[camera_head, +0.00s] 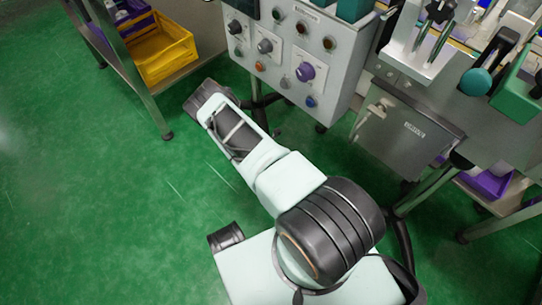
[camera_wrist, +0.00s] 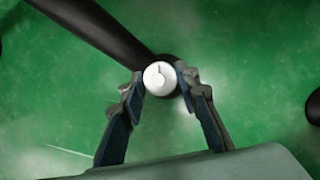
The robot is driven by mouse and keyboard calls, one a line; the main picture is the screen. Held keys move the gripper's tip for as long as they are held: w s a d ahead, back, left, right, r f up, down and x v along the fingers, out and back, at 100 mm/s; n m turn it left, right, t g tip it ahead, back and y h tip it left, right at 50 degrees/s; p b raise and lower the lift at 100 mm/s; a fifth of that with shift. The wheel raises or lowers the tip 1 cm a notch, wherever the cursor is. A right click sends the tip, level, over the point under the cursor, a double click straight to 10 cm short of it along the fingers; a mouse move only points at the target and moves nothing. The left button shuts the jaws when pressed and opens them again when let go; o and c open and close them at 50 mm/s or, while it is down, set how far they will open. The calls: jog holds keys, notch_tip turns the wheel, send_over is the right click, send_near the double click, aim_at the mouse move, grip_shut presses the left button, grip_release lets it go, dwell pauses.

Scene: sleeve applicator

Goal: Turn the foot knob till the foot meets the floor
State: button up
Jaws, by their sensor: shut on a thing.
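The foot knob (camera_wrist: 160,77) is a small round white cap with a dark mark on its face, seen from above in the wrist view. It sits by the end of a dark leg (camera_wrist: 100,27). My gripper (camera_wrist: 160,80) has one finger on each side of the knob and is shut on it. The foot under the knob is hidden, so I cannot tell whether it touches the floor. In the head view my arm reaches down toward the dark stand legs (camera_head: 259,116) below the control cabinet, and it hides the knob and my fingers.
The grey control cabinet (camera_head: 340,88) with knobs and buttons stands above the legs. A metal box (camera_head: 405,133) hangs to its right. A rack with a yellow bin (camera_head: 165,55) is at the upper left. The green floor (camera_head: 90,210) at left is clear.

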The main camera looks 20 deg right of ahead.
jog(key=o, duration=1.2)
jog(key=shift+c, duration=0.2)
jog(key=shift+r, duration=0.1)
jog(key=v, duration=1.2)
jog(key=shift+d, duration=0.1)
